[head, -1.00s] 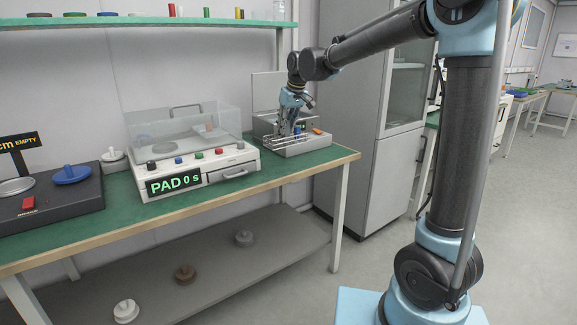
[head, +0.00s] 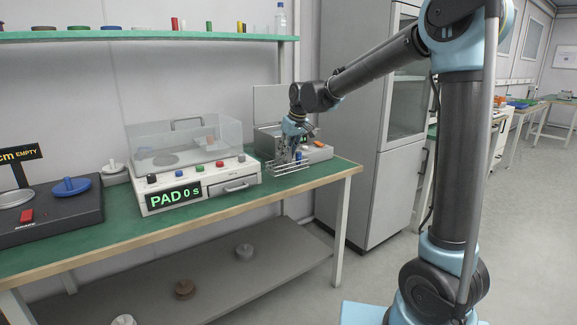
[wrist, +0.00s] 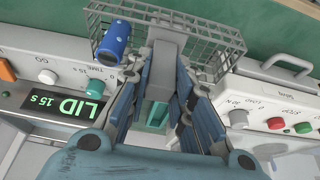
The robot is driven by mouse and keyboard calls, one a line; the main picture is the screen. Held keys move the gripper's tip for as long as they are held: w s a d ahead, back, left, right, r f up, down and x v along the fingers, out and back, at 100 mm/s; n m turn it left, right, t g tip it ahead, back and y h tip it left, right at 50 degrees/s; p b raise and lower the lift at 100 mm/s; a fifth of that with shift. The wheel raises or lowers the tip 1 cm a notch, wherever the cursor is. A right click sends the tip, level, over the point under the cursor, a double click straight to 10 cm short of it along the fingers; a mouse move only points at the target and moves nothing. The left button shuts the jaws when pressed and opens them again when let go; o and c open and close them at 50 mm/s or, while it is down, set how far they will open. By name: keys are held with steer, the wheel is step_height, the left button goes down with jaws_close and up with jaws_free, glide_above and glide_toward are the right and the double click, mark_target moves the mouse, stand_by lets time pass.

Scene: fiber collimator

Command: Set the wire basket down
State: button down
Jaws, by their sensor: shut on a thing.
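The wire basket (head: 285,168) hangs from my gripper (head: 291,152) at the right part of the green bench, in front of the grey open-lidded unit. In the wrist view my gripper (wrist: 163,85) is shut on the basket's grey handle, and the wire mesh (wrist: 210,42) spreads out past the fingers. The mesh overhangs green bench top. I cannot tell whether its bottom touches the bench.
The grey unit (head: 318,151) with a LID 15 s display (wrist: 62,105) stands close behind the basket. The white PAD device (head: 195,190) with a clear cover stands to the left. Bare green bench top (head: 335,172) lies to the right, up to the bench edge.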

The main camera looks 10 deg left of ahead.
mark_target(288, 161)
steer(key=shift+f, duration=2.25)
steer(key=c, duration=1.4)
jaws_free()
